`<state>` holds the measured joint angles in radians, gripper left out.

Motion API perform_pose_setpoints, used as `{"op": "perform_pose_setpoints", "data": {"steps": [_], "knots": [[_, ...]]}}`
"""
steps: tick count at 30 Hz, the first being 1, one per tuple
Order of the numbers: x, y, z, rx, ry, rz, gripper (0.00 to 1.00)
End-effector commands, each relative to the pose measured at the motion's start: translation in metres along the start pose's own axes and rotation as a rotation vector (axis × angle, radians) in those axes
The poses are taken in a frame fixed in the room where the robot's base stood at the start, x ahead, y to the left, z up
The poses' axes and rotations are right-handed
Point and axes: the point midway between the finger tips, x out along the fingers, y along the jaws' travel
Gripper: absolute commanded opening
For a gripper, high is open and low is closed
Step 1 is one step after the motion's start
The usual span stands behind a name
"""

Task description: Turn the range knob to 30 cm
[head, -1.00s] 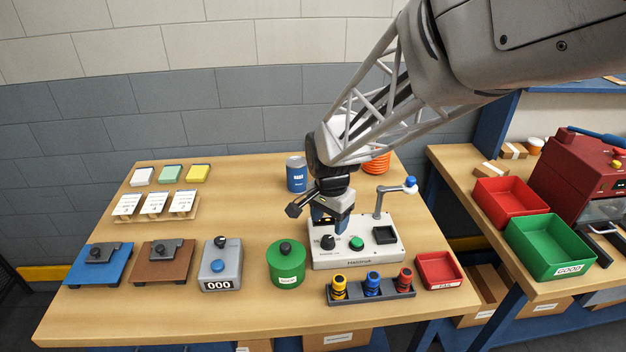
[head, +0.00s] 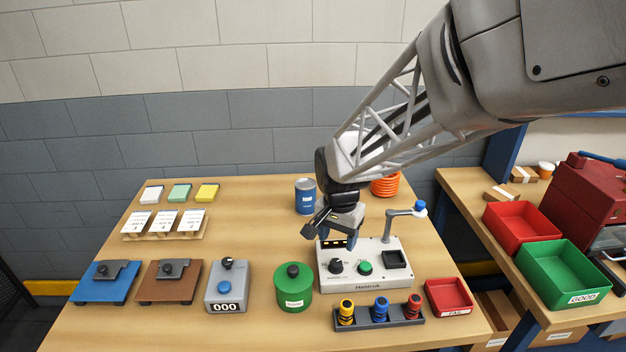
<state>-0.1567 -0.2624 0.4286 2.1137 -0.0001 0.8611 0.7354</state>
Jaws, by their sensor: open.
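The range knob (head: 336,266) is a black dial with a white mark on the left of the white instrument box (head: 362,285). Its scale markings are too small to read. The box also has a green button (head: 365,267), a dark square recess, a small lit display (head: 333,244) and a crank arm with a blue tip (head: 419,206). My gripper (head: 332,232) is open and empty above the back left part of the box, behind and above the knob, not touching it. The gripper covers part of the box's back edge.
A green canister (head: 293,288) stands just left of the box. A rack (head: 378,317) with yellow, blue and red plugs lies in front, and a red tray (head: 448,297) is at right. A blue can (head: 305,197) and orange coil (head: 385,186) stand behind.

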Motion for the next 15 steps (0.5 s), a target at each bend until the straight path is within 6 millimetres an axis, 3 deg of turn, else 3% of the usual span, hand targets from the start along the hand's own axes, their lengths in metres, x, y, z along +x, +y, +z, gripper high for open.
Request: {"op": "perform_pose_setpoints", "data": {"steps": [9,15], "knots": [[0.0000,-0.0002,0.0008,-0.345,0.000,0.000,0.59],[0.0000,-0.0003,0.0010,-0.442,0.000,0.000,0.59]]}}
